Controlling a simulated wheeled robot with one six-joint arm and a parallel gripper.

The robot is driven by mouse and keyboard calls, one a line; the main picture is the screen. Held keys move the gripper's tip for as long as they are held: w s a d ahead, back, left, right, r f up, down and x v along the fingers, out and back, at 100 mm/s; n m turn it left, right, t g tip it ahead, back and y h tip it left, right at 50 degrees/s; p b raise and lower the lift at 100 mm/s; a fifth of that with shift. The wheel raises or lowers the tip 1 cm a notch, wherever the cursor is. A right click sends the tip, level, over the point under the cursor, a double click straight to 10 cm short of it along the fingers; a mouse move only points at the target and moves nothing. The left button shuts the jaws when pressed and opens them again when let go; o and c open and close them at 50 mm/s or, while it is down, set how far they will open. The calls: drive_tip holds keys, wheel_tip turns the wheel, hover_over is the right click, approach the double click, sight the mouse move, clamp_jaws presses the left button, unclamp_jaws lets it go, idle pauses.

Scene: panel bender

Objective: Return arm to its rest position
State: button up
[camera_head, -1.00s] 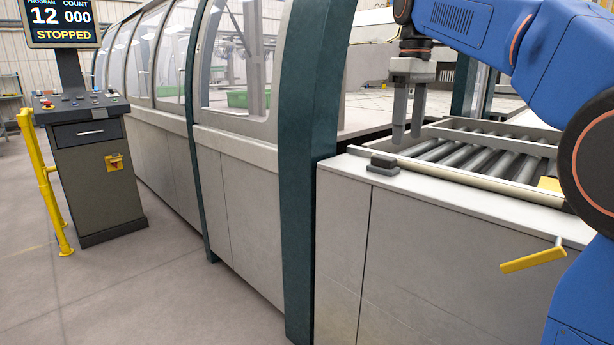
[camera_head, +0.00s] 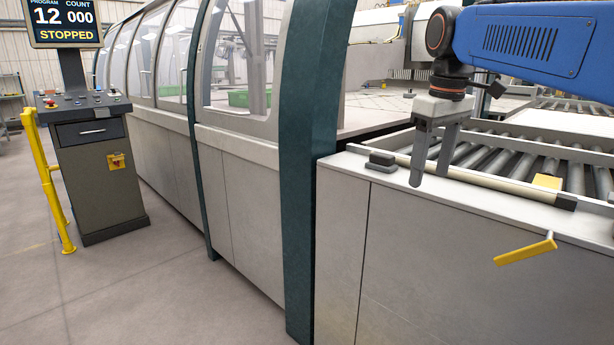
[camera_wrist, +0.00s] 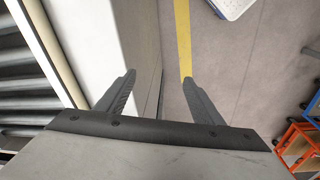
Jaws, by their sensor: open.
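My gripper (camera_head: 430,182) hangs from my blue arm at the right in the head view, fingers pointing down. It is over the front edge of the machine's light grey side cabinet, beside the roller table (camera_head: 520,160). Its two grey fingers are apart with nothing between them. In the wrist view the spread fingers (camera_wrist: 158,95) show the cabinet's edge and the floor below. Some of the arm lies outside the head view.
A control console (camera_head: 95,160) with a screen reading STOPPED stands at the left by a yellow post (camera_head: 48,185). A yellow handle (camera_head: 525,252) sticks out of the cabinet front. A small dark block (camera_head: 381,161) is on the cabinet top. The floor in front is clear.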

drive_tip(key=s+d+f+m+t, duration=0.1)
drive_tip(key=s+d+f+m, duration=0.1)
drive_tip(key=s+f, duration=0.9)
drive_tip(key=s+d+f+m+t, duration=0.1)
drive_tip(key=s+f+m, duration=0.3)
drive_tip(key=s+f, duration=0.6)
wheel_tip(320, 180, down, 7)
drive_tip(key=shift+s+d+t, duration=0.35)
drive_tip(key=shift+t, duration=0.35)
drive_tip(key=shift+o, duration=0.5)
